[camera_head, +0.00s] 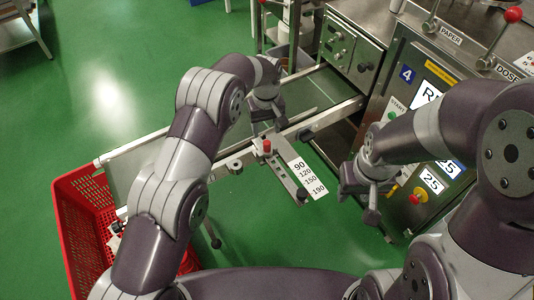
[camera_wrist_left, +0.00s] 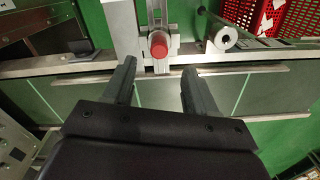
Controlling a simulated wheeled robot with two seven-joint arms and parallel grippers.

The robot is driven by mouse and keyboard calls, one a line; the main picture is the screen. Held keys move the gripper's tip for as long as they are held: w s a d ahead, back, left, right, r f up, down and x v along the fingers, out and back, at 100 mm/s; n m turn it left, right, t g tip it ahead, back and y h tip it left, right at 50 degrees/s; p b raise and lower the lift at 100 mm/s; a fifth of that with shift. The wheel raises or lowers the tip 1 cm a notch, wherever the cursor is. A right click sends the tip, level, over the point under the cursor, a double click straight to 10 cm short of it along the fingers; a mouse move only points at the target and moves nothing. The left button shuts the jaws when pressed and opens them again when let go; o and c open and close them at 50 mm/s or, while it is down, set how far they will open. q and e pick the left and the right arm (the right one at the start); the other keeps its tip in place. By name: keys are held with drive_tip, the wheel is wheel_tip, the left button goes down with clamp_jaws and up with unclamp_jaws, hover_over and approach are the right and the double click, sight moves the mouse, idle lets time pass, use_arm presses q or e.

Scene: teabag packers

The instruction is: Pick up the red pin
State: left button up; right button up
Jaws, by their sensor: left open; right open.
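The red pin (camera_head: 267,146) stands on a metal slide bar that sticks out from the conveyor rail beside a number scale. In the left wrist view the red pin (camera_wrist_left: 158,45) shows as a red-topped cylinder just beyond the rail. My left gripper (camera_wrist_left: 157,80) is open, with one finger on each side of the pin's line; the pin lies beyond the fingertips and is not between them. In the head view my left gripper (camera_head: 268,118) is near the pin, partly hidden by its own arm. My right gripper (camera_head: 368,205) is open and empty, to the right of the scale.
The conveyor belt (camera_head: 310,92) and its rail run under my left gripper. The number scale (camera_head: 307,176) lies beside the slide bar. A red crate (camera_head: 75,215) stands at the left. The machine panel (camera_head: 425,120) with levers and buttons is at the right. Green floor is open at the upper left.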

sight(267, 143)
use_arm(q)
wheel_tip(267, 143, down, 8)
drive_tip(key=shift+s+d+r, duration=0.1)
drive_tip(key=shift+s+r, duration=0.05)
drive_tip(key=shift+r, duration=0.05)
clamp_jaws()
use_arm(e)
drive_tip(key=shift+f, duration=0.5)
use_arm(q)
wheel_tip(267, 143, up, 4)
drive_tip(key=shift+r, duration=0.1)
drive_tip(key=s+d+r+p, duration=0.3)
drive_tip(key=s+d+r, duration=0.3)
drive_tip(key=d, duration=0.4)
drive_tip(key=shift+r, duration=0.45)
use_arm(e)
wheel_tip(267, 143, up, 2)
drive_tip(key=shift+r, duration=0.25)
